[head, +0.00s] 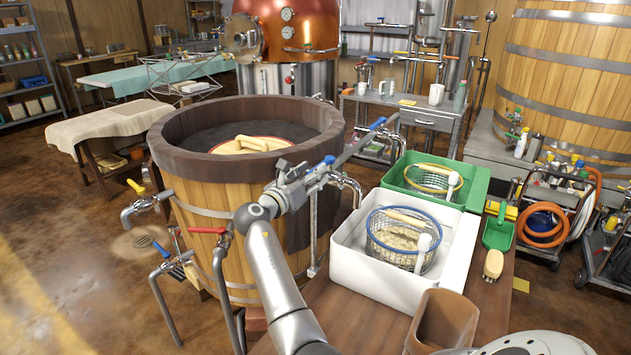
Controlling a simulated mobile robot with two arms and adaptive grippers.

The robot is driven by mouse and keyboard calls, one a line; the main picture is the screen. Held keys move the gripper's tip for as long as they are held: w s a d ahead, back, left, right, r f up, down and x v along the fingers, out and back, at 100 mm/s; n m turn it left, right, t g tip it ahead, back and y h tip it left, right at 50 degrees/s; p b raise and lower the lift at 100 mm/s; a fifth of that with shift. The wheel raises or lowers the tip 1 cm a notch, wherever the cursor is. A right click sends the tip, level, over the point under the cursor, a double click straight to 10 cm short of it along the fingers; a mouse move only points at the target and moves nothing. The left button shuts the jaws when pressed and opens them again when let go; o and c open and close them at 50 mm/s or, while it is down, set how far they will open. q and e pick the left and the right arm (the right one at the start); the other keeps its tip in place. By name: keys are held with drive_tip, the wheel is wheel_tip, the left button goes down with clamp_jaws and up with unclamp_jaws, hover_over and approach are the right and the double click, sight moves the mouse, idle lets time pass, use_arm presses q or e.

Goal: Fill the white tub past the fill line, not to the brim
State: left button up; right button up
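The white tub (366,284) stands on the wooden bench to the right of my arm. A blue-rimmed wire basket (385,248) sits in it, with a pale, uneven bottom and a white upright cylinder (422,252) at its right side. I see no fill line and cannot tell the water level. My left gripper is not in view.
A green tub (474,190) with a yellow-rimmed basket (434,178) stands behind the white one. A large wooden barrel (215,215) is at left, with a red-handled valve (207,230). A brown box (443,322), green scoop (498,228) and brush (493,264) crowd the bench.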

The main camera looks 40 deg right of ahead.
drive_tip(key=shift+b+x, duration=0.4)
drive_tip(key=shift+x, duration=0.65)
clamp_jaws()
